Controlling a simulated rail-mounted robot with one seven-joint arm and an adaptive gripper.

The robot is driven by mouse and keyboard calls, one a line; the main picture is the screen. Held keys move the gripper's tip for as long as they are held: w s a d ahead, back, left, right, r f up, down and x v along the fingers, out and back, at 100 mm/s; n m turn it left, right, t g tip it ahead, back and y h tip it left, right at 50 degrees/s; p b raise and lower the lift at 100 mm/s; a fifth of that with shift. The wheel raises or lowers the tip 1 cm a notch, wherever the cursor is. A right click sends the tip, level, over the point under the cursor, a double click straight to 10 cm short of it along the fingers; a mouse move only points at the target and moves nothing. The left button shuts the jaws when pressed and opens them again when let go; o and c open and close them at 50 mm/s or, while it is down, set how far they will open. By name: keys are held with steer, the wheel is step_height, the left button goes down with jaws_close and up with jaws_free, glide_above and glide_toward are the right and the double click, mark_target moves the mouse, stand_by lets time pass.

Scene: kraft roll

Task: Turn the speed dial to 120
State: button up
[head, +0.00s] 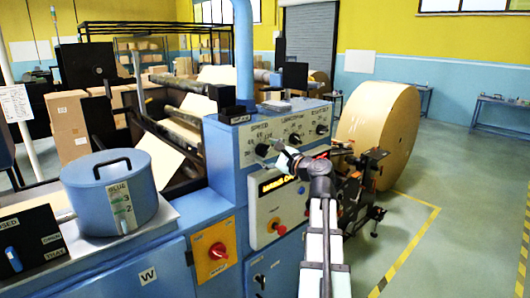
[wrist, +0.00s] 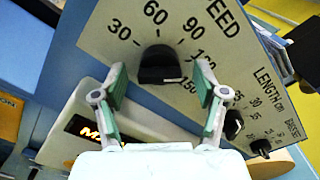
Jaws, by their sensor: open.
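The speed dial (wrist: 160,66) is a black knob on the grey panel, under the word SPEED. Numbers 30, 60 and 90 read clearly around it; the ones to its right are partly hidden by a finger. A white mark on the knob points right, toward the lowest partly hidden number. My gripper (wrist: 162,82) is open, with one green-padded finger on each side of the knob and visible gaps between. In the head view my gripper (head: 279,148) is at the panel by the speed dial (head: 262,150); contact cannot be told there.
The length dial (head: 295,138) and another dial (head: 321,129) sit to the right on the same panel. Below are a lit display (head: 277,184) and a red button (head: 279,228). A large kraft roll (head: 378,130) stands at the right. A blue lidded pot (head: 110,192) stands at the left.

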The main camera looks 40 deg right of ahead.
steer(key=s, duration=1)
steer(key=shift+s+d, duration=0.2)
steer(key=shift+d, duration=0.05)
